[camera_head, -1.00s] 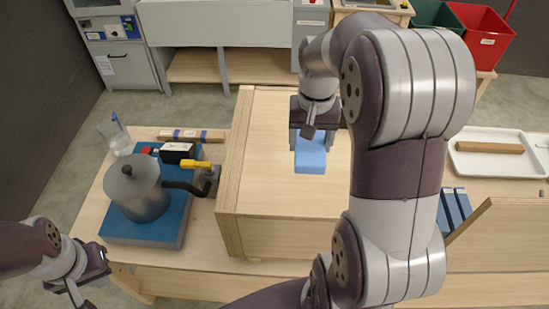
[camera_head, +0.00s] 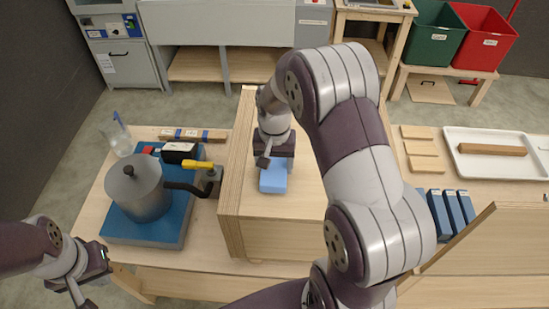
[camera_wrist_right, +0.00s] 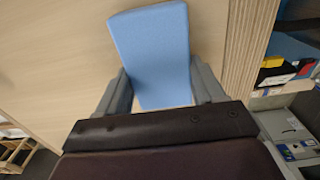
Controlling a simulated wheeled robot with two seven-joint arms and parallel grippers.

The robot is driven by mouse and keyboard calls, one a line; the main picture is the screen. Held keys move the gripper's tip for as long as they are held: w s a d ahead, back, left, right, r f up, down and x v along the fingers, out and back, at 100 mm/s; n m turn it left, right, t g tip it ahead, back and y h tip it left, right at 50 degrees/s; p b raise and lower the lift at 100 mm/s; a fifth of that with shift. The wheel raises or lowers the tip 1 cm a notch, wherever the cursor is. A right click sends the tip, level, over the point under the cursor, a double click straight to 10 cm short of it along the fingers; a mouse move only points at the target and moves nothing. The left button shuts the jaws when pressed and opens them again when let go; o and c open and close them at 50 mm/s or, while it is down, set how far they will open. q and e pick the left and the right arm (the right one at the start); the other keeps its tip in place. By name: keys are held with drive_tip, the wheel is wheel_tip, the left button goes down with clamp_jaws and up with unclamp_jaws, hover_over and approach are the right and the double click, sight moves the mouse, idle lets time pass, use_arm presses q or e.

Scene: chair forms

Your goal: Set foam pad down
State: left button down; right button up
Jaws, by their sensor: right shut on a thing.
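The light blue foam pad (camera_head: 273,180) is in my right gripper (camera_head: 272,160), over the left part of the wooden box top (camera_head: 310,205). In the right wrist view the pad (camera_wrist_right: 155,45) sits between the two grey fingers (camera_wrist_right: 155,95), which are shut on its sides. I cannot tell whether the pad touches the box top. My left gripper (camera_head: 88,275) is at the lower left, away from the pad; its fingers are partly cut off by the picture's edge.
A metal pot (camera_head: 138,190) stands on a blue base (camera_head: 150,232) left of the box, with a yellow-handled clamp (camera_head: 205,168) close to the box's edge. Blue blocks (camera_head: 453,212) and a white tray (camera_head: 470,138) are to the right. The box top is otherwise clear.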

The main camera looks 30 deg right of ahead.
drive_tip(key=shift+w+f, duration=0.1)
drive_tip(key=shift+f, duration=0.1)
drive_tip(key=o, duration=0.7)
drive_tip(key=shift+c, duration=0.2)
drive_tip(key=o, duration=0.3)
drive_tip(key=shift+o, duration=0.2)
